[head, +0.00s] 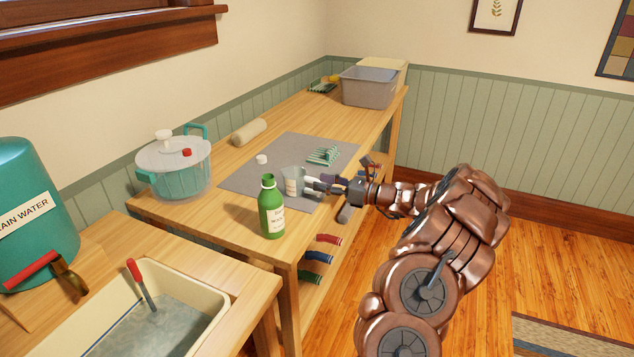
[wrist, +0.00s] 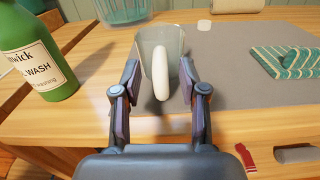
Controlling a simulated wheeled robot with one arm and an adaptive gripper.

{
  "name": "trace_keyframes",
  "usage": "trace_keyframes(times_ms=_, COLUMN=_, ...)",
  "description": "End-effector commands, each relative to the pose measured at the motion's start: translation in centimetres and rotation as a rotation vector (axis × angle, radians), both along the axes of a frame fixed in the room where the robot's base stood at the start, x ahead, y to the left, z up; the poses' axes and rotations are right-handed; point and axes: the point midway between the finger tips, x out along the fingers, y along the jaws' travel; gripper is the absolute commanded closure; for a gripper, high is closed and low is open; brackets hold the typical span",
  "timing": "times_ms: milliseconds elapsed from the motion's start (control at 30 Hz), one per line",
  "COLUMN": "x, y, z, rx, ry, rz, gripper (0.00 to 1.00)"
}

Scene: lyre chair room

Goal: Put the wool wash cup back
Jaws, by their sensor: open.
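The wool wash cup (head: 292,180), a clear grey cup with a white handle, stands upright at the near edge of the grey mat (head: 250,180). In the wrist view the cup (wrist: 147,42) is straight ahead, its white handle (wrist: 160,72) pointing toward me. My gripper (head: 316,185) is open, its fingers (wrist: 159,82) on either side of the handle with gaps visible on both sides. The green wool wash bottle (head: 271,212) stands left of the cup near the table's front edge; it also shows in the wrist view (wrist: 32,58). A white cap (head: 261,159) lies on the mat.
A striped folded cloth (head: 323,156) lies on the mat. A lidded teal pot (head: 175,168) and a rolled beige cloth (head: 249,132) stand farther back. A grey bin (head: 368,88) is at the far end. A sink (head: 205,325) is at the near left.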

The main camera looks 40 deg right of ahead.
Motion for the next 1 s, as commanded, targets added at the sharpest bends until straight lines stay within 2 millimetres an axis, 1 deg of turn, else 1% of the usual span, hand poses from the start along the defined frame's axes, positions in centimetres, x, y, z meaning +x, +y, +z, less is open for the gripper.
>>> trace_keyframes(times_ms=33, x=-0.9, y=-0.8, z=0.0, rx=0.000, ry=-0.002, rz=-0.006, gripper=0.57)
trace_keyframes(times_ms=200, x=-3.8, y=-2.5, z=0.1, rx=0.000, ry=-0.001, rz=-0.004, gripper=0.57)
trace_keyframes(times_ms=300, x=-5.3, y=-3.3, z=0.1, rx=-0.001, ry=-0.002, rz=-0.002, gripper=0.57)
trace_keyframes(times_ms=433, x=-6.7, y=-4.3, z=0.2, rx=-0.001, ry=-0.002, rz=-0.003, gripper=0.57)
trace_keyframes(times_ms=633, x=-7.7, y=-4.8, z=0.1, rx=-0.001, ry=0.000, rz=-0.002, gripper=0.57)
trace_keyframes(times_ms=1000, x=-7.8, y=-4.8, z=0.2, rx=0.000, ry=0.000, rz=0.000, gripper=0.57)
